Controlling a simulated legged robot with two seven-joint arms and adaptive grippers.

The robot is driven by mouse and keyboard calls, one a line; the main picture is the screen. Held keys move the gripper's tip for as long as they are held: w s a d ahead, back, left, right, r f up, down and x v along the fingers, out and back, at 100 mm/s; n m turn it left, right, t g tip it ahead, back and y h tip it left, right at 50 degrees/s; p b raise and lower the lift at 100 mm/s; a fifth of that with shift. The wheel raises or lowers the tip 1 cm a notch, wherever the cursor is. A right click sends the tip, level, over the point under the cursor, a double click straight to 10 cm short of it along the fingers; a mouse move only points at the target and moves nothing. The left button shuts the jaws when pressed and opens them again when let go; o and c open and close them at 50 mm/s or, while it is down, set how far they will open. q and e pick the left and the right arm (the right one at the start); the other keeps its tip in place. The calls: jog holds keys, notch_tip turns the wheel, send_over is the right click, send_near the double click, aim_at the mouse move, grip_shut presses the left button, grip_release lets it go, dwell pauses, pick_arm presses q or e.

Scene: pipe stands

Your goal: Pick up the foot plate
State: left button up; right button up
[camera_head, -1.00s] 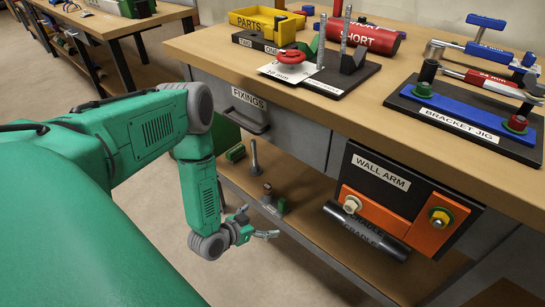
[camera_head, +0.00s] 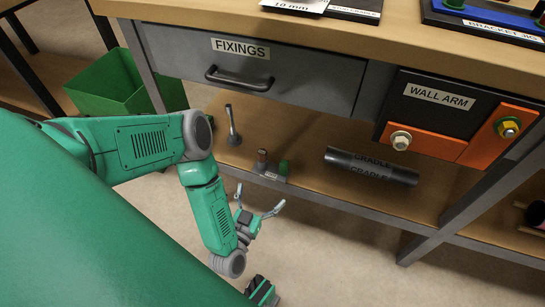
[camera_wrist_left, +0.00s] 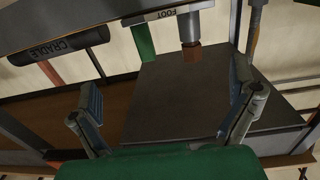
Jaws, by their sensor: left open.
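The foot plate (camera_head: 272,177) lies on the lower shelf near its front edge, with a short grey-brown post and a green block on it. In the left wrist view the foot plate (camera_wrist_left: 178,14) is at the top, labelled FOOT, its green block and grey post pointing down the picture. My left gripper (camera_head: 260,200) is open and empty in front of the shelf edge, just short of the foot plate in the head view. Its two spread fingers also show in the wrist view (camera_wrist_left: 168,112), apart from the plate.
The lower shelf (camera_head: 315,192) also bears a dark CRADLE pipe (camera_head: 371,167) at the right and an upright post (camera_head: 233,128) behind. The FIXINGS drawer (camera_head: 240,77) and WALL ARM panel (camera_head: 440,105) overhang it. A green bin (camera_head: 118,85) stands left.

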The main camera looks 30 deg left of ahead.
aim_at(273, 170)
pick_arm(q)
jog(key=w+a+b, duration=0.1)
jog(key=w, duration=0.2)
jog(key=w+a+b, duration=0.1)
jog(key=w+b, duration=0.1)
jog(key=w, duration=0.1)
jog(key=w+a+b, duration=0.1)
jog(key=w, duration=0.3)
jog(key=shift+w+f, duration=0.1)
jog(key=shift+w+a+b, duration=0.15)
jog(key=shift+w+b, duration=0.15)
jog(key=shift+w, duration=0.25)
jog(key=shift+a, duration=0.2)
jog(key=c, duration=1)
jog(key=shift+d, duration=0.1)
jog(key=shift+c, duration=0.2)
pick_arm(e)
jog(key=f, duration=0.5)
jog(key=shift+a+f, duration=0.2)
jog(key=shift+f, duration=0.05)
